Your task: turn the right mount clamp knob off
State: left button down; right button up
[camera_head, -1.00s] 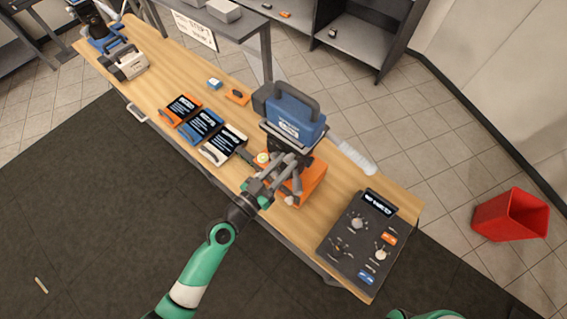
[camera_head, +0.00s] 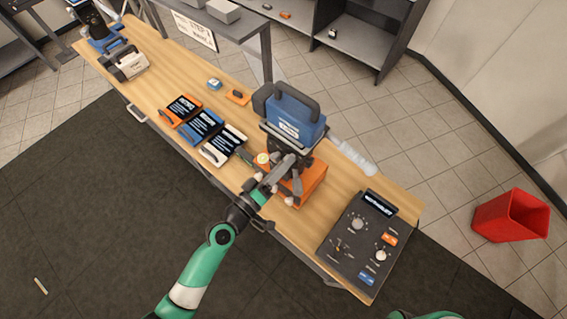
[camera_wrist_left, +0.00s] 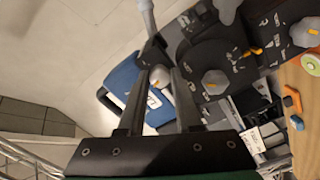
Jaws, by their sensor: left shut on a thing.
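The camera mount is a dark head with grey knobs under a blue camera (camera_head: 294,115); the camera also shows in the left wrist view (camera_wrist_left: 122,76). My left gripper (camera_head: 284,166) reaches the mount from the front. In the left wrist view its dark fingers (camera_wrist_left: 162,72) are shut around a small pale grey clamp knob (camera_wrist_left: 158,78). I cannot tell for sure that this is the right clamp knob, nor its setting. Other grey knobs with orange marks (camera_wrist_left: 214,82) (camera_wrist_left: 305,33) sit on the mount, clear of the fingers. My right gripper is out of view.
An orange block (camera_head: 312,187) stands under the mount on the wooden bench (camera_head: 340,200). A dark control panel (camera_head: 366,243) lies to the right, and orange, blue and white cases (camera_head: 202,127) lie to the left. A pale handle (camera_head: 352,157) sticks out at the camera's right.

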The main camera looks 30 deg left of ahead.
pick_arm(q)
jog(key=n, duration=0.6)
jog(key=shift+p, duration=0.3)
jog(key=shift+n, duration=0.3)
jog(key=c, duration=0.6)
grip_release()
jog(key=b+v, duration=0.2)
jog(key=v, duration=0.9)
jog(key=shift+s, duration=0.3)
